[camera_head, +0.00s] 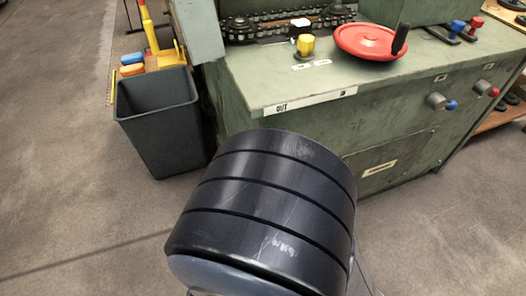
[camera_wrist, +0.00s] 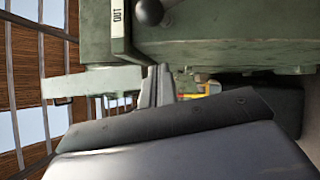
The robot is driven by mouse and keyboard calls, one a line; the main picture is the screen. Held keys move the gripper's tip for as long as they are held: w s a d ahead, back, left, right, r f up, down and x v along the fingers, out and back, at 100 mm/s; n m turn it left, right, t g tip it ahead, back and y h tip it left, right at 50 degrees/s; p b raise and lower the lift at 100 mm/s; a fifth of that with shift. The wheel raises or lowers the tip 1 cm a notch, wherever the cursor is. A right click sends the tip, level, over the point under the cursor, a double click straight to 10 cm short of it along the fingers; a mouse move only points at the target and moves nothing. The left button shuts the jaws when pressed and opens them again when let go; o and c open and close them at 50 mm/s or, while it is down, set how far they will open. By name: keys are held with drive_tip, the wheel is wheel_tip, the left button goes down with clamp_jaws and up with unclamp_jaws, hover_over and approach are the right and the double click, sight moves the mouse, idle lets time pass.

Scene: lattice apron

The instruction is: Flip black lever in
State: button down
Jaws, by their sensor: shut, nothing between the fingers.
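In the wrist view a black ball knob (camera_wrist: 149,12) on a short pale stem stands out from the green machine panel, beside the label reading OUT; it appears to be the black lever's end. The rest of the lever is out of frame. My gripper (camera_wrist: 160,72) shows in the same view with its narrow fingers together and nothing between them. The fingertips are below the knob in the picture, apart from it. In the head view the green machine (camera_head: 400,140) has the OUT label (camera_head: 282,106) at its top front edge; no black lever shows there, and my dark arm covers part of the front.
A red handwheel (camera_head: 365,42) with a black handle and a yellow knob (camera_head: 305,45) are on the machine top. Blue (camera_head: 449,104) and red (camera_head: 492,91) ended knobs stick out of its front. A dark bin (camera_head: 160,118) stands left. The floor is clear in front.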

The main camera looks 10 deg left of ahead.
drive_tip(key=w+d+r, duration=0.1)
drive_tip(key=w+d, duration=0.2)
drive_tip(key=w, duration=0.4)
drive_tip(key=shift+r+b, duration=0.25)
drive_tip(key=shift+b, duration=0.15)
drive_tip(key=shift+w, duration=0.1)
